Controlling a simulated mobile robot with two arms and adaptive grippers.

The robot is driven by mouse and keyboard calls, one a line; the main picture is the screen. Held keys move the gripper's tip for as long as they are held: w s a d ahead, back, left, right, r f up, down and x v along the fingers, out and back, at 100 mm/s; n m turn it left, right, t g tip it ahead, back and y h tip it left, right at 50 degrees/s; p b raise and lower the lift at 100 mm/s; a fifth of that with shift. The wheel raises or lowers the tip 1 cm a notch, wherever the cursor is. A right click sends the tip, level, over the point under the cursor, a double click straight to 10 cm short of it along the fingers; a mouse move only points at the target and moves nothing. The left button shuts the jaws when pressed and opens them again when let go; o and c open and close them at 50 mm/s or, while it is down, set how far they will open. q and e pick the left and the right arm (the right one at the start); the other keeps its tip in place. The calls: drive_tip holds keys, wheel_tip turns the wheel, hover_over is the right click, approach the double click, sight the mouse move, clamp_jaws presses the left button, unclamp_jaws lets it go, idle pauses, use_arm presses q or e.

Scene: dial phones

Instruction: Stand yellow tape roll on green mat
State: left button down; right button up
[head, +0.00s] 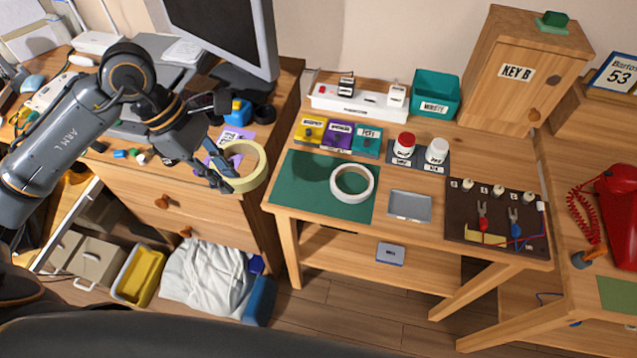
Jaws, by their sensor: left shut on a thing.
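My left gripper (222,176) is shut on the yellow tape roll (260,178), a pale yellow ring. It holds the roll at its left side, with the ring's opening facing the camera. In the picture the roll is just left of the green mat (303,187), over the gap between the drawer desk and the small table. It looks raised, but its exact height is hard to tell. The green mat lies on the left part of the small table. A white tape roll (353,198) is on the mat's right part. My right gripper is not in view.
Labelled yellow, purple and teal boxes (338,135) stand behind the mat. A grey tray (409,206), red-capped and white-capped jars (437,151) and a dark wiring board (500,215) are to the right. The mat's left and middle are clear.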

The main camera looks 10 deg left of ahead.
use_arm(q)
drive_tip(key=w+d+f+p, duration=0.1)
drive_tip(key=w+d+f, duration=0.3)
drive_tip(key=w, duration=0.1)
drive_tip(key=w+d+f+p, duration=0.2)
drive_tip(key=w+d+f, duration=0.3)
drive_tip(key=shift+w+d+f, duration=0.1)
drive_tip(key=shift+f, duration=0.15)
wheel_tip(320, 180, down, 3)
drive_tip(key=shift+w+d+p, duration=0.1)
drive_tip(key=shift+d+p, duration=0.05)
drive_tip(key=shift+p, duration=0.55)
drive_tip(key=shift+f, duration=0.2)
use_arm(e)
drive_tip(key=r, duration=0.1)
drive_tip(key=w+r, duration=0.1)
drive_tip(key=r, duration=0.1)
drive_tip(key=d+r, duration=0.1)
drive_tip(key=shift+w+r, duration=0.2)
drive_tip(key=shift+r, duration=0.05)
